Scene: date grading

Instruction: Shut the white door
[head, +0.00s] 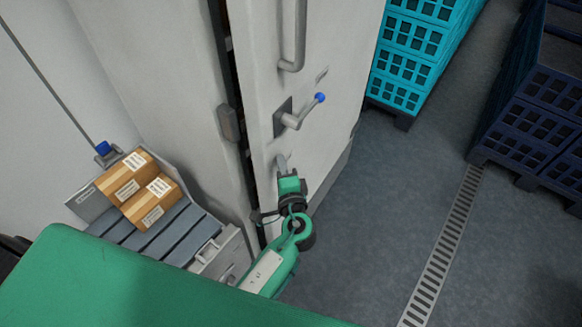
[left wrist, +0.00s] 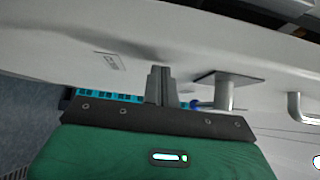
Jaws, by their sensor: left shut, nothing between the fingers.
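The white door (head: 345,75) stands slightly ajar, with a narrow dark gap (head: 238,110) between its left edge and the pale frame. On its face are a grey bar handle (head: 297,45) and, below it, a lever with a blue knob (head: 319,97). My left gripper (head: 281,161) is shut and empty, its fingertips at the door face just below the lever. In the left wrist view the shut fingers (left wrist: 161,84) point at the door (left wrist: 75,55), beside the lever (left wrist: 228,88). Whether they touch it is unclear. My right gripper is out of view.
At left, two cardboard boxes (head: 139,177) rest on a grey slatted roller bed (head: 155,236). Turquoise crates (head: 405,60) stand behind the door, and dark blue crates (head: 530,130) stand at right. The grey floor (head: 385,200) between them is clear, with a drain grate (head: 440,250).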

